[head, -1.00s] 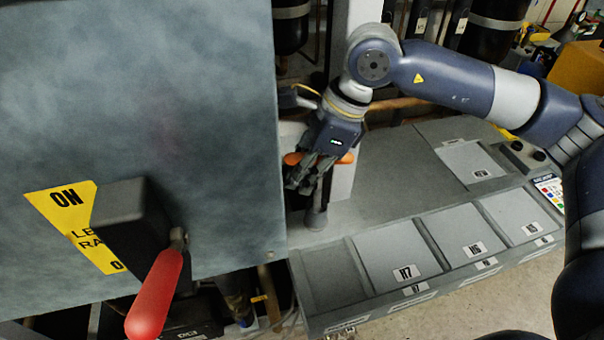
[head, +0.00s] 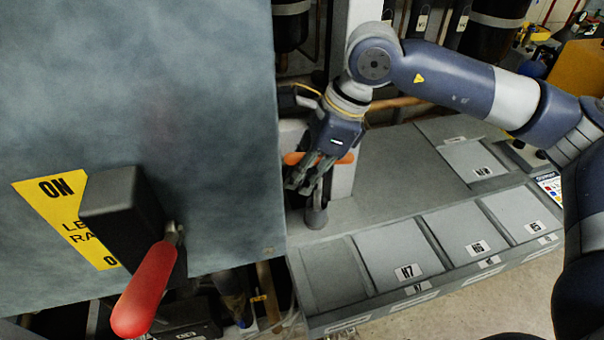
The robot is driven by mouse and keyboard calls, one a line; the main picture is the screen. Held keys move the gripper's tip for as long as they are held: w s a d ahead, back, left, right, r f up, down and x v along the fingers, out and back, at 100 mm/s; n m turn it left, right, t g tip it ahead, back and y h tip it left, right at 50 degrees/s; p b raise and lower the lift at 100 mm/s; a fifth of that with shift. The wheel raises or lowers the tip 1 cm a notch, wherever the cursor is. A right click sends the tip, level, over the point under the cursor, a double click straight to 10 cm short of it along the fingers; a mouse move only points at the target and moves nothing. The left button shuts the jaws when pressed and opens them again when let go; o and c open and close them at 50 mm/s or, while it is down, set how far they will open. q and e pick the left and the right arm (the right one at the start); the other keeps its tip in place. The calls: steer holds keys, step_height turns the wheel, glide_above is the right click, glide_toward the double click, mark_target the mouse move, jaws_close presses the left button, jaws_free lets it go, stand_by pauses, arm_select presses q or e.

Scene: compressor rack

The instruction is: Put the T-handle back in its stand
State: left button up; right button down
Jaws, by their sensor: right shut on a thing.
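The T-handle (head: 345,158) shows as an orange crossbar, its ends sticking out on both sides of my right gripper. My right gripper (head: 304,187) points down, with its dark fingers shut on the T-handle. The fingers hide the middle of the bar and most of its shaft. A small grey round stand (head: 316,217) is on the grey bench top just below the fingertips. I cannot tell whether the shaft sits inside the stand. My left gripper is not in view.
A large grey cabinet (head: 170,90) fills the left, close to my right gripper, with a red lever (head: 146,288) sticking out. Bins with lids (head: 398,262) line the bench front. A white post (head: 342,182) stands behind the gripper.

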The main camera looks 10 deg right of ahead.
steer(key=shift+f+b, duration=0.15)
steer(key=shift+b, duration=0.15)
stand_by(0.4)
steer(key=c, duration=1.5)
jaws_free()
steer(key=shift+s, duration=0.1)
steer(key=v, duration=1.2)
steer(key=shift+s, duration=0.1)
